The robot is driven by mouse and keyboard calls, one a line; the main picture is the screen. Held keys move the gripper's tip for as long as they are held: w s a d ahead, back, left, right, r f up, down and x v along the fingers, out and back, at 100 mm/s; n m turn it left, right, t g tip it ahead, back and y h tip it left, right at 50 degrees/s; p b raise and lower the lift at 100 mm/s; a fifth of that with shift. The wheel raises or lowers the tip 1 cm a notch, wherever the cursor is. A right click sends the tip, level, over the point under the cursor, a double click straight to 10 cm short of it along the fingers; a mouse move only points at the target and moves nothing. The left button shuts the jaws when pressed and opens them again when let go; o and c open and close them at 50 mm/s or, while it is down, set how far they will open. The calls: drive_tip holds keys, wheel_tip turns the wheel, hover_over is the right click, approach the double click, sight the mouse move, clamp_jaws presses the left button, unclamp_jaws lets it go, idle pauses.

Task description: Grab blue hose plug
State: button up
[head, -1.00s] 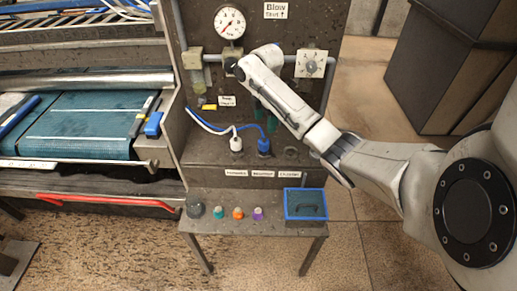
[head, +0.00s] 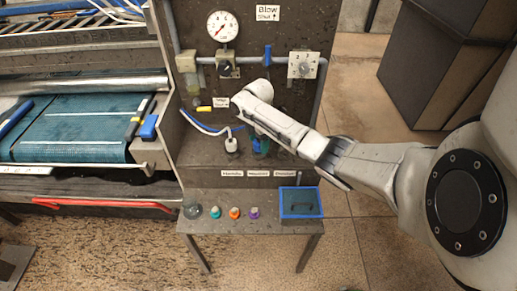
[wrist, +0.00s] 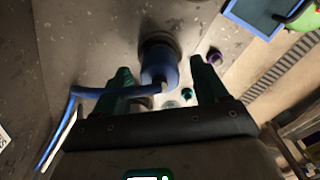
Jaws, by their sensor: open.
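The blue hose plug (wrist: 158,66) stands in a dark round socket in the wrist view, with its blue hose (wrist: 95,92) running off to the left. My gripper (wrist: 160,72) is open, its two teal fingers on either side of the plug. A gap shows between the plug and each finger. In the head view, the plug (head: 265,147) is at the panel's lower ledge, partly hidden by my gripper (head: 257,144), which is right at it. The white hose plug (head: 231,145) stands in its own socket just to the left.
A low table in front holds small teal (head: 215,212), orange (head: 234,213) and purple (head: 254,213) pieces and a blue-rimmed tray (head: 301,218). Above are a gauge (head: 223,26), a blue valve handle (head: 267,55) and a dial (head: 303,65). A conveyor stands left.

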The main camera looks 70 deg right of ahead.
drive_tip(key=c, duration=1.3)
drive_tip(key=shift+o, duration=0.2)
drive_tip(key=shift+r, duration=0.1)
